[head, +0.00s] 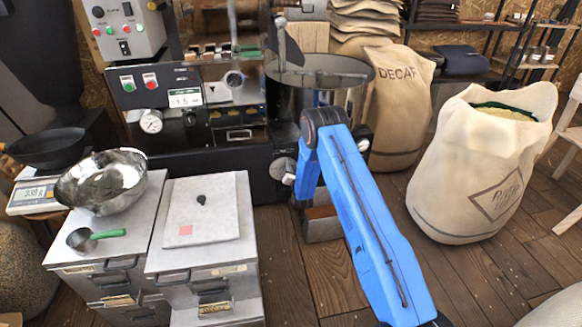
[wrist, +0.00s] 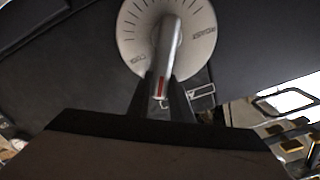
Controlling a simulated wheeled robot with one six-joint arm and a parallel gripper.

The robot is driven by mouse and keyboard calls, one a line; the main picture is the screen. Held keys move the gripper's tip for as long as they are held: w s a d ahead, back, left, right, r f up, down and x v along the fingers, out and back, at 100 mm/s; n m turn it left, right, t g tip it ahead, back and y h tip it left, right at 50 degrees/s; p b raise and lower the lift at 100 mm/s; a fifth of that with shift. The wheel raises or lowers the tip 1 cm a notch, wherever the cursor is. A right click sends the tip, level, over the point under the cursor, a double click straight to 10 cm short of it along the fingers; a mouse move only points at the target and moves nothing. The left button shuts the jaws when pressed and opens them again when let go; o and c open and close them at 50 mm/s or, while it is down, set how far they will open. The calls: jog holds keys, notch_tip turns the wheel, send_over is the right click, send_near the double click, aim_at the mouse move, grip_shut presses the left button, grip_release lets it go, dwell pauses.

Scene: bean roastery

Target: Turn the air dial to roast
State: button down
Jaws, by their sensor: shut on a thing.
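The air dial (wrist: 203,42) is a pale round plate with dark tick marks and small lettering at the rim. In the head view its plate (head: 283,168) shows at the lower front of the dark roaster, partly behind my arm. A grey metal bar handle (wrist: 168,45) crosses the dial, with a red line on its near end. My gripper (wrist: 163,98) is shut on this handle, with dark fingers on either side of it. The handle stands nearly upright in the wrist view, leaning slightly right at the top. The words are too small to read surely.
The roaster (head: 190,120) rises behind the dial, with its round cooling tray (head: 330,70) above. Grey bins (head: 205,285) stand at left, with a steel bowl (head: 102,178) and green-handled scoop (head: 95,237). An open bean sack (head: 460,190) stands at right. Wooden floor lies between.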

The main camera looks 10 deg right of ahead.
jog(key=a+n, duration=0.1)
jog(key=n, duration=0.2)
jog(key=shift+a+r, duration=0.35)
jog(key=shift+a, duration=0.05)
jog(key=n, duration=0.1)
jog(key=a+n, duration=0.1)
jog(key=n, duration=0.1)
jog(key=shift+a+r, duration=0.1)
jog(key=shift+a, duration=0.15)
jog(key=a+n, duration=0.1)
jog(key=n, duration=0.2)
jog(key=shift+a+f, duration=0.2)
jog(key=shift+a, duration=0.2)
jog(key=shift+a+f+n, duration=0.15)
jog(key=shift+a+n, duration=0.2)
jog(key=shift+n, duration=0.4)
jog(key=shift+a+f+n, duration=0.1)
jog(key=shift+a+n, duration=0.2)
jog(key=shift+n, duration=0.45)
jog(key=c, duration=1.6)
grip_release()
